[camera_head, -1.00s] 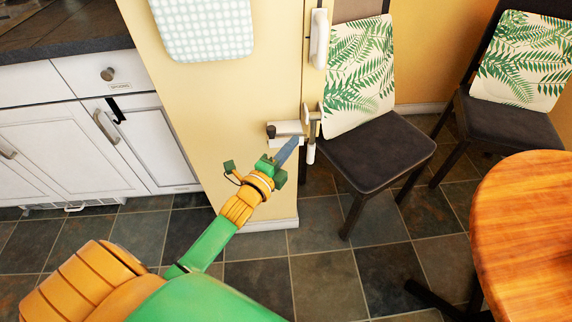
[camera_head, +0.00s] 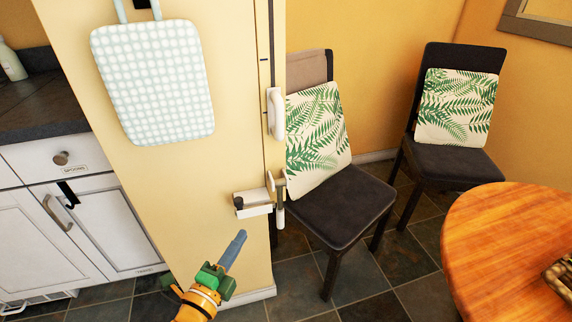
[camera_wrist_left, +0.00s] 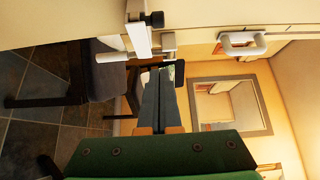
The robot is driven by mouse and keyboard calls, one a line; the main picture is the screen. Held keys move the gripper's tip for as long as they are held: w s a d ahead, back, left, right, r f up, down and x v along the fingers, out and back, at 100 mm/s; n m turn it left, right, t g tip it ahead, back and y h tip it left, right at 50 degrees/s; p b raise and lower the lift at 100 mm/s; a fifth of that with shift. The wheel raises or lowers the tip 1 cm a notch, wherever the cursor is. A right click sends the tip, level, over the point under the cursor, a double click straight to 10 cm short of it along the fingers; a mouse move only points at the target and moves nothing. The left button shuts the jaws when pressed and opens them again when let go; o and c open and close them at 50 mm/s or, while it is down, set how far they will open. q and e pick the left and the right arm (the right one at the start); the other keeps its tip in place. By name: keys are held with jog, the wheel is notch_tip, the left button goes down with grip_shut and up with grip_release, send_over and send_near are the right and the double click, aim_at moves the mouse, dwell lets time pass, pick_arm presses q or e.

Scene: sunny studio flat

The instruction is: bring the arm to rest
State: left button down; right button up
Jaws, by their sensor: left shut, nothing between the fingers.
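My left gripper (camera_head: 236,246) is low in the head view, in front of the yellow wall panel. Its blue-grey fingers are closed together with nothing between them. In the left wrist view its fingers (camera_wrist_left: 162,95) lie side by side and point up the picture. A white latch-like fitting (camera_head: 253,203) on the panel's edge is just above and right of the fingertips in the head view, with a visible gap. The fitting also shows near the top of the left wrist view (camera_wrist_left: 139,38). My right gripper is in neither view.
A white handle (camera_head: 276,114) sits higher on the panel edge. A dotted pad (camera_head: 153,82) hangs on the panel. Two dark chairs with fern cushions (camera_head: 318,140) stand to the right, near a round wooden table (camera_head: 500,240). White cabinets (camera_head: 45,245) are at left. Tiled floor shows between.

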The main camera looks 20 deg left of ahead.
pick_arm(q)
jog(key=s+d+f+n+g+y, duration=0.1)
jog(key=s+f+n+g, duration=0.35)
jog(key=f, duration=0.85)
jog(key=s+f+n+g, duration=0.4)
jog(key=s+f+n, duration=0.1)
jog(key=f, duration=0.8)
jog(key=s+d+f+n+g, duration=0.2)
jog(key=s+f+n+g, duration=0.15)
jog(key=s+f, duration=0.55)
jog(key=s+f+n+g, duration=0.2)
jog(key=s+f+g, duration=0.15)
jog(key=s, duration=0.65)
notch_tip(320, 180, up, 16)
jog(key=s+n+g+p, duration=0.1)
jog(key=s+p, duration=0.1)
jog(key=p, duration=1.4)
jog(key=shift+s+d, duration=0.2)
jog(key=shift+s, duration=0.1)
jog(key=shift+g, duration=0.25)
